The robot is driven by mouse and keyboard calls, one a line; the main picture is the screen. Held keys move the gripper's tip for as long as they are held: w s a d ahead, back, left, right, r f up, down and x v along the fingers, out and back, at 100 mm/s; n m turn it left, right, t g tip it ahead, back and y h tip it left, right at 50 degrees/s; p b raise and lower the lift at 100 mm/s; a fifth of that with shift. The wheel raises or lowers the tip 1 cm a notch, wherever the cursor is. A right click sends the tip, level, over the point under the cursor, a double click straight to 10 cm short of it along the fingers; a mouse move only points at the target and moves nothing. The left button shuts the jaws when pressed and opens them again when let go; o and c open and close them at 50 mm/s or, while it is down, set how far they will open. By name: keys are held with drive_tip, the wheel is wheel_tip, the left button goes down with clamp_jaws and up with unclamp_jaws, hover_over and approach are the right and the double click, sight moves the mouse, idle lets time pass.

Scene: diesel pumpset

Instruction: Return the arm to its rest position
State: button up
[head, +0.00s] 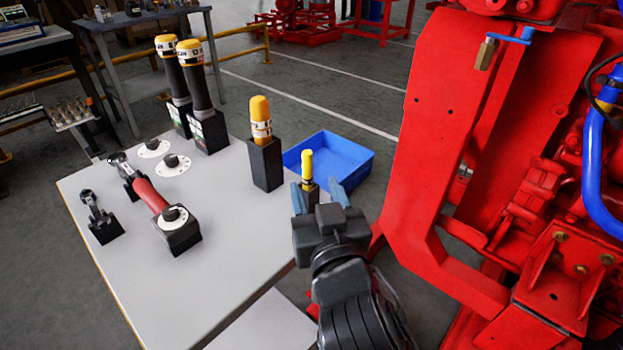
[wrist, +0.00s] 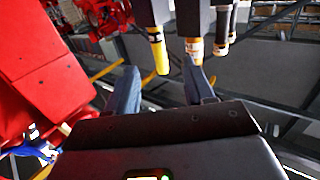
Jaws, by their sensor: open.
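My gripper (head: 318,195) is open at the right edge of the grey table (head: 225,265). Its two blue-grey fingers stand apart, and nothing is clasped between them. A small yellow-handled tool (head: 307,165) stands upright in a black holder and shows between the fingertips in the head view. In the wrist view, the picture is turned over, and the fingers (wrist: 160,88) point toward a yellow handle (wrist: 159,55) in a dark holder. I cannot tell how far the fingertips are from it. My arm reaches in from the bottom of the head view.
A larger yellow-topped tool (head: 261,120) stands in a black block on the table. A blue bin (head: 330,157) lies behind the gripper. The red pumpset (head: 435,120) rises close on the right.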

drive_tip(key=shift+s+d, duration=0.1)
drive_tip(key=shift+s, duration=0.35)
drive_tip(key=s+d+f+g+h+p, duration=0.15)
drive_tip(key=s+d+f, duration=0.25)
drive_tip(key=s+d, duration=0.4)
drive_tip(key=s+d+f+p, duration=0.2)
drive_tip(key=s+d+f, duration=0.1)
drive_tip(key=s+d, duration=0.5)
drive_tip(key=s+d+r+m+h+p, duration=0.1)
drive_tip(key=s+d+r+p, duration=0.1)
drive_tip(key=s, duration=0.9)
drive_tip(key=s+d+r+m+g+h+p, duration=0.1)
drive_tip(key=s+d+r, duration=0.4)
drive_tip(key=s, duration=0.6)
drive_tip(key=shift+s+d+r+m+h+p, duration=0.15)
drive_tip(key=shift+s+r+m+h+p, duration=0.2)
drive_tip(key=shift+r+m+h, duration=0.35)
